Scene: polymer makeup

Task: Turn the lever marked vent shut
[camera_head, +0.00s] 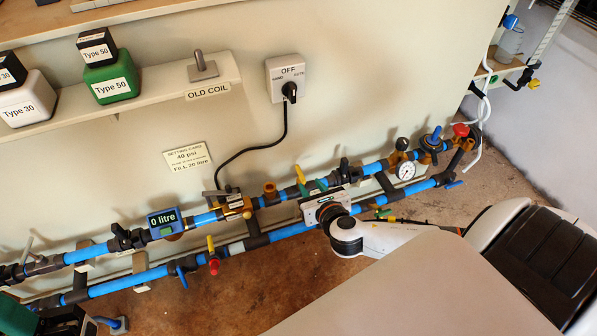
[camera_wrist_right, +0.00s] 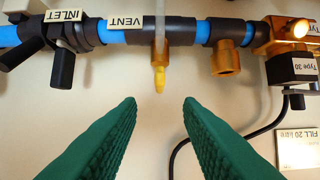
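The vent lever has a yellow tip (camera_wrist_right: 160,76) and stands crosswise to the blue upper pipe, beside the VENT label (camera_wrist_right: 139,23) in the right wrist view. In the head view the yellow lever (camera_head: 300,174) rises from the upper pipe. My right gripper (camera_head: 312,187) has green fingers beside the lever in the head view. In the right wrist view this gripper (camera_wrist_right: 160,101) is open and empty, with the lever's tip centred just beyond the gap between the fingertips. I see no contact.
The INLET valve (camera_wrist_right: 62,65) is close by on the same pipe. A brass fitting (camera_wrist_right: 226,60) and a Type 30 block (camera_wrist_right: 290,70) lie on the other side. A black cable (camera_head: 265,145) hangs above the pipe. The lower blue pipe (camera_head: 290,231) runs below.

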